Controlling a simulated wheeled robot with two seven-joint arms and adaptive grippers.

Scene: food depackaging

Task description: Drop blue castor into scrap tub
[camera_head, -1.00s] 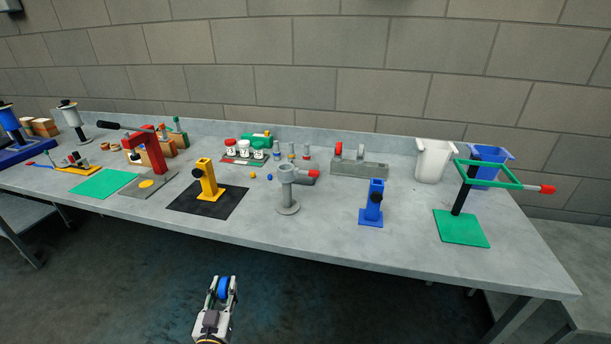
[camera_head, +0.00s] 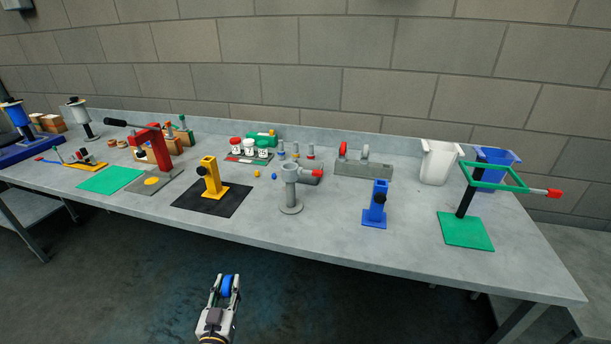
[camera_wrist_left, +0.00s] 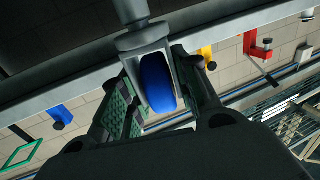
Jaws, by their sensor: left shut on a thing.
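My left gripper (camera_head: 226,285) is shut on the blue castor (camera_head: 226,286), low in front of the table and apart from it. In the left wrist view the castor's blue wheel (camera_wrist_left: 158,82) sits in its grey fork (camera_wrist_left: 148,42), between the finger pads of the left gripper (camera_wrist_left: 150,95). A white tub (camera_head: 437,162) and a blue tub (camera_head: 512,157) stand at the back right of the table; I cannot tell which is the scrap tub. My right gripper is not in view.
A green frame on a black post (camera_head: 464,203) stands before the tubs. A grey rack (camera_head: 378,170) holds a red and a grey wheel. A blue stand (camera_head: 374,215), grey post (camera_head: 291,195) and yellow stand (camera_head: 212,181) line the front. Table between blue stand and green base is clear.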

